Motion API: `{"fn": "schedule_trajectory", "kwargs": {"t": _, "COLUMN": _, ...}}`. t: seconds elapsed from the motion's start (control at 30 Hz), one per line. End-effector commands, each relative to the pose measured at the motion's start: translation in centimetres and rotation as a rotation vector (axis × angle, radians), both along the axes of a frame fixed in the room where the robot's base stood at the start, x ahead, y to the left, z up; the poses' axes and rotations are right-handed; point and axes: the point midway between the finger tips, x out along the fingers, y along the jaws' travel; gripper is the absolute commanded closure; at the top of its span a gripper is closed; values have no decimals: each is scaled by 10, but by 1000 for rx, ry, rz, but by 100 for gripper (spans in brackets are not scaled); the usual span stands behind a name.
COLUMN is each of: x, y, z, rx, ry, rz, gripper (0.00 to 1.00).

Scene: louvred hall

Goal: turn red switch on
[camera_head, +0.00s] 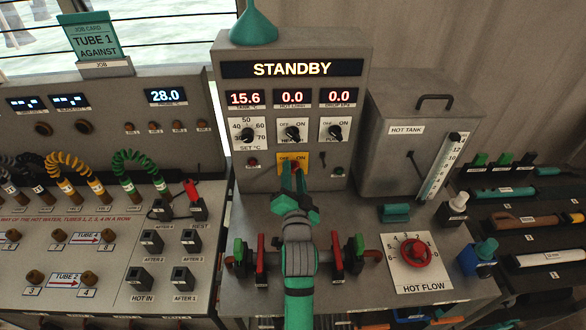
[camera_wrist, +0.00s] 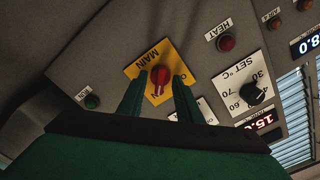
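The red switch (camera_wrist: 160,76) is a red knob on a yellow plate (camera_wrist: 148,66) marked MAIN, seen upside down in the wrist view. In the head view the yellow plate (camera_head: 283,162) is on the front of the grey panel, and my gripper hides much of the knob. My gripper (camera_wrist: 159,79) is open, its two green fingers pointing at the panel. The knob shows between the fingertips with a gap on each side; I cannot tell how deep the tips reach. My gripper also shows in the head view (camera_head: 293,172). The panel display (camera_head: 292,69) reads STANDBY.
Black knobs (camera_head: 293,132) sit above the yellow plate. Red and green levers (camera_head: 261,258) flank my arm, and a red HOT FLOW dial (camera_head: 415,253) lies to the right. A grey hot tank (camera_head: 395,160) stands beside the panel. A small green button (camera_wrist: 92,102) is near the plate.

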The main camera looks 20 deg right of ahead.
Motion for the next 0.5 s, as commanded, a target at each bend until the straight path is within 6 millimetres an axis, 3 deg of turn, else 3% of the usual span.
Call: {"fn": "schedule_trajectory", "kwargs": {"t": 0.5, "x": -36, "y": 11, "z": -4, "rx": 0, "ry": 9, "rz": 1, "gripper": 68}}
